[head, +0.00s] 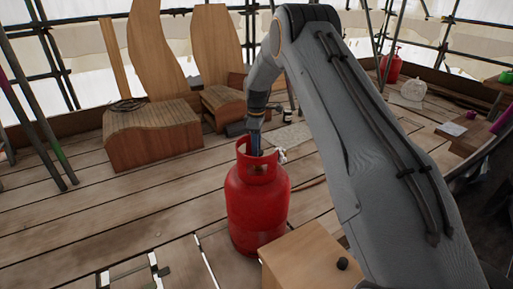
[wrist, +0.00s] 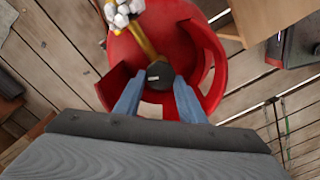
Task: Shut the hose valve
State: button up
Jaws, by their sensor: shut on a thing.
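A red gas bottle (head: 257,212) stands upright on the plank floor in the middle of the head view. From above, its round red collar (wrist: 214,60) shows in the wrist view. Inside the collar is the hose valve, with a dark round knob (wrist: 160,74) and a brass-coloured body (wrist: 143,42). A whitish fitting (wrist: 122,12) sits at its far end. My gripper (head: 256,148) reaches down into the collar from above. In the wrist view, its blue fingers (wrist: 158,92) are shut on the knob, one on each side. The head view hides the knob.
A wooden box (head: 303,258) with a small black knob stands close in front of the bottle, to the right. Wooden seat-like pieces (head: 150,130) stand behind to the left. Another red bottle (head: 391,65) is at the back right. Floor left of the bottle is largely clear.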

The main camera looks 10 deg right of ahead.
jog(key=m, duration=0.6)
jog(key=shift+w+d+p, duration=0.1)
jog(key=shift+w+p, duration=0.05)
jog(key=shift+p, duration=0.2)
jog(key=m, duration=0.6)
jog(key=shift+w+d+m, duration=0.1)
jog(key=shift+d+m, duration=0.05)
jog(key=shift+m, duration=0.15)
jog(key=o, duration=1)
jog(key=shift+o, duration=0.2)
notch_tip(320, 180, up, 8)
jog(key=shift+p, duration=0.45)
